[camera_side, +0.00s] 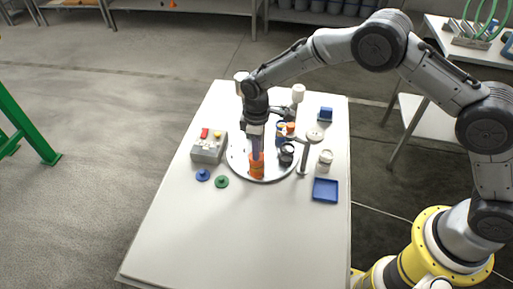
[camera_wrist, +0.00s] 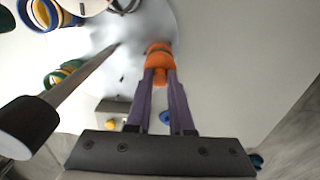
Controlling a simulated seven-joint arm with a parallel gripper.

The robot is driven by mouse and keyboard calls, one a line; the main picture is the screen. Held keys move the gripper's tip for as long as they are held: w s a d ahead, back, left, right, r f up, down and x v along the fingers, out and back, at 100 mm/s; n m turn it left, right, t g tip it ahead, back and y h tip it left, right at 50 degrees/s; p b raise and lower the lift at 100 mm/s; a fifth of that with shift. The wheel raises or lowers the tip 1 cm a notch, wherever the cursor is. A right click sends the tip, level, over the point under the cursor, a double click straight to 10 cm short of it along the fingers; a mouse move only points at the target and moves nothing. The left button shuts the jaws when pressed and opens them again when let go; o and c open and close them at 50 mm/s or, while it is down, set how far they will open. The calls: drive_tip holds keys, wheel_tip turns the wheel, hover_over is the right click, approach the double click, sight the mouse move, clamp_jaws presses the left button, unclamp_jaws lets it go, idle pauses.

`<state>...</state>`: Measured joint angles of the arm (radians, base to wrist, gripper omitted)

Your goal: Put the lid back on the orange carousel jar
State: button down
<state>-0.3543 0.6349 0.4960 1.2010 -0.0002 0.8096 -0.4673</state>
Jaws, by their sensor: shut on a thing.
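My gripper (camera_side: 256,152) points down over the orange jar (camera_side: 257,171), which stands near the front edge of the round carousel (camera_side: 284,174). In the wrist view my fingers (camera_wrist: 160,75) are shut on the knob of the orange lid (camera_wrist: 159,64). The lid is at the mouth of the orange jar (camera_wrist: 157,47). I cannot tell whether it is fully seated or slightly above. The fingers partly hide the lid in the side view.
Other jars, including a dark one (camera_side: 287,153), stand on the carousel. A blue lid (camera_side: 203,174) and a green lid (camera_side: 221,182) lie at front left. A button box (camera_side: 208,149) stands left; a post (camera_side: 304,160) and blue tray (camera_side: 325,190) are right. The table front is clear.

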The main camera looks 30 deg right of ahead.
idle(0.4)
drive_tip(key=shift+c, duration=1.2)
unclamp_jaws()
drive_tip(key=shift+r, duration=3.5)
clamp_jaws()
